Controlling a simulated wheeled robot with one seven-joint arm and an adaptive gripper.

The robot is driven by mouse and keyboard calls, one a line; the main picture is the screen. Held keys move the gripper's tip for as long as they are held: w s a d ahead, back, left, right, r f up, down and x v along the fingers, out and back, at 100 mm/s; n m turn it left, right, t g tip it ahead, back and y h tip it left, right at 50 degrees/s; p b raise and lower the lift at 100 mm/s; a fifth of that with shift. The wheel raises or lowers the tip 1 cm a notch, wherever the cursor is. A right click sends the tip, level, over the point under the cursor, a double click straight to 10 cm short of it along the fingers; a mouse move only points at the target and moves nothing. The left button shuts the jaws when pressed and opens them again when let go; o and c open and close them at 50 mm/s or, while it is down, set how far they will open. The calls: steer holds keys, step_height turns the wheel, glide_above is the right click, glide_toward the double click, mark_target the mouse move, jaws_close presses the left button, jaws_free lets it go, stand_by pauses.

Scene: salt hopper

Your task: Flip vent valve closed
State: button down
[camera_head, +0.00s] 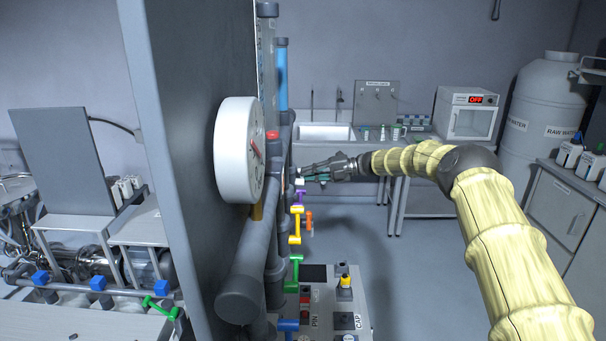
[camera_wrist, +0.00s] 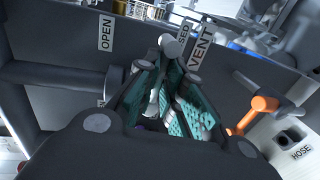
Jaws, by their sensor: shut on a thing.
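My gripper (camera_head: 305,172) reaches in from the right to the pipe side of the panel. Its teal-padded fingers also show in the wrist view (camera_wrist: 181,50), close together by the VENT label (camera_wrist: 201,47). They are shut on a pale lever (camera_wrist: 153,104), seen only in part between the pads; the fingers hide most of it. It appears to be the vent valve's handle. An OPEN label (camera_wrist: 106,33) is to the left of the fingers. I cannot tell the lever's exact angle.
Below my gripper are purple (camera_head: 298,197), yellow (camera_head: 295,226), orange (camera_head: 309,222) and green (camera_head: 295,270) valve handles. A white round gauge (camera_head: 236,150) juts from the panel at left. A HOSE label (camera_wrist: 301,151) is at right. The floor beyond is clear.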

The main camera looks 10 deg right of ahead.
steer(key=shift+w+r, duration=0.1)
steer(key=shift+r, duration=0.2)
steer(key=c, duration=1.6)
jaws_free()
steer(key=shift+c, duration=0.2)
steer(key=shift+o, duration=0.6)
steer(key=shift+w+a+f, duration=0.1)
steer(key=shift+f, duration=0.25)
steer(key=v, duration=1.2)
